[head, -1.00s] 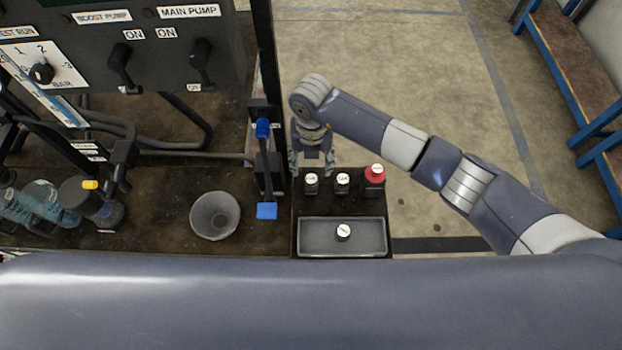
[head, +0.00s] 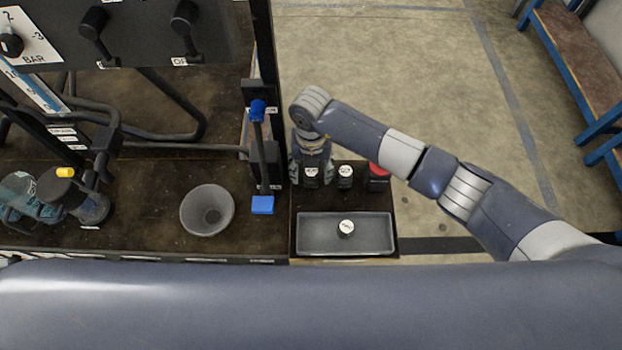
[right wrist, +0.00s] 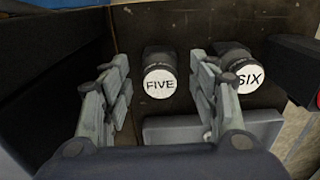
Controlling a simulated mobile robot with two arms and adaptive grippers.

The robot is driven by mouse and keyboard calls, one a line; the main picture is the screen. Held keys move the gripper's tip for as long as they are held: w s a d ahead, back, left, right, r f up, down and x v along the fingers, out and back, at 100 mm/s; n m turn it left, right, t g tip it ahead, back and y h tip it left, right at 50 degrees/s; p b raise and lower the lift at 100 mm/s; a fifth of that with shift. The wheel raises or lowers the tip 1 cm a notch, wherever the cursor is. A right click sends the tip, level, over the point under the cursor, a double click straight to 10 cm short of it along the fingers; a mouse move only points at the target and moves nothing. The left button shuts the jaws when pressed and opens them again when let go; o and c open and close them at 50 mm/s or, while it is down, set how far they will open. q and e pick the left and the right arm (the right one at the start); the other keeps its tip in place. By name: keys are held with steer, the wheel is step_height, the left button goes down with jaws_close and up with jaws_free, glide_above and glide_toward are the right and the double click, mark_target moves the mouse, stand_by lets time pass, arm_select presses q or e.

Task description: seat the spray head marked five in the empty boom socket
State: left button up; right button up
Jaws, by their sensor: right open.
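The spray head marked FIVE (right wrist: 159,82) is a dark cylinder with a white cap, between the two fingers of my right gripper (right wrist: 163,98) in the right wrist view. The fingers are open with a gap on each side of it. In the head view the right gripper (head: 312,163) is at the back of the spray head (head: 311,180), partly covering it. The head marked SIX (right wrist: 248,78) stands beside it, just right of the right finger; it also shows in the head view (head: 345,180). I cannot make out an empty boom socket. My left gripper is not in view.
A red-topped head (head: 378,173) stands right of SIX. A grey tray (head: 315,245) in front holds another white-capped head (head: 346,228).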

mark_target(311, 171)
steer(key=shift+f, duration=0.1)
stand_by(0.7)
stand_by(0.4)
jaws_close()
steer(key=shift+r+p, duration=2.3)
steer(key=shift+r, duration=0.75)
